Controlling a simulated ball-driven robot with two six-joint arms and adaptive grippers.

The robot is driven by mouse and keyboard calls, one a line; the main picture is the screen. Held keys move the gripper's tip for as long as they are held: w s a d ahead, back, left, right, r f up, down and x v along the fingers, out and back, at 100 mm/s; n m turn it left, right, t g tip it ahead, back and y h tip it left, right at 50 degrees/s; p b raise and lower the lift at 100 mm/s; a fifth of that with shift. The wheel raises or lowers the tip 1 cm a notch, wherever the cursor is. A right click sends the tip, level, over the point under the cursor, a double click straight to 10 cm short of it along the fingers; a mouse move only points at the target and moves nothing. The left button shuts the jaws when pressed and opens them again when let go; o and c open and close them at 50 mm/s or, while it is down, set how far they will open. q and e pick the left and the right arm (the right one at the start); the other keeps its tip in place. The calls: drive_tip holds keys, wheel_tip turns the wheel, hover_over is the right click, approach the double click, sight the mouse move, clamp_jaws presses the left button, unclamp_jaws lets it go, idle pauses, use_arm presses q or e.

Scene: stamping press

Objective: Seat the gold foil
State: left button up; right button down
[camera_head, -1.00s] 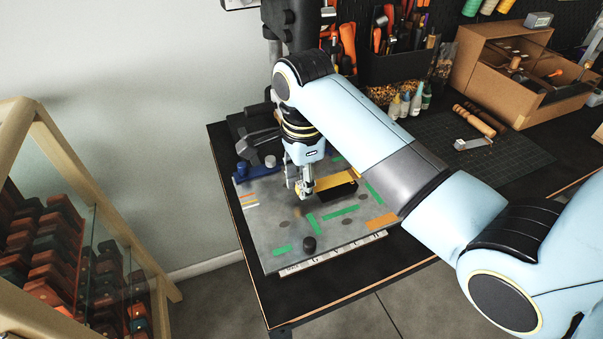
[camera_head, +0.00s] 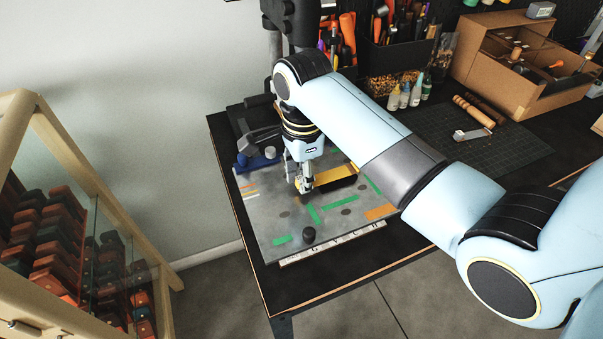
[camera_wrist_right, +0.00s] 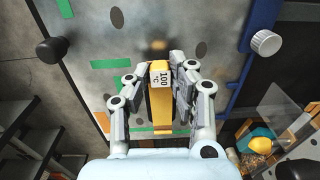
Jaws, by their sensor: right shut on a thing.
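My right gripper (camera_head: 304,187) points down over the grey press plate (camera_head: 268,211). In the right wrist view its fingers (camera_wrist_right: 160,68) are closed on both sides of a gold-yellow piece, the gold foil (camera_wrist_right: 161,122), which bears a white label reading 100 °C. In the head view the gold foil (camera_head: 334,175) shows as a gold strip running right from the fingertips, with a dark area along its lower side. The gripper hides part of it. I cannot tell whether it touches the plate. My left gripper is out of view.
A black knob (camera_head: 308,235) stands near the plate's front edge, and a blue bar with a silver knob (camera_head: 270,152) lies along its left back. Green strips mark the plate. Bottles, a cutting mat (camera_head: 462,142) and a cardboard organizer (camera_head: 520,66) fill the bench behind my arm.

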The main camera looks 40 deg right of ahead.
drive_tip(key=shift+f, duration=0.2)
idle(0.5)
drive_tip(key=shift+f, duration=0.5)
drive_tip(key=c, duration=1.1)
unclamp_jaws()
drive_tip(key=shift+r, duration=0.2)
drive_tip(key=r, duration=1.1)
drive_tip(key=shift+s+r, duration=0.2)
drive_tip(key=shift+r, duration=0.1)
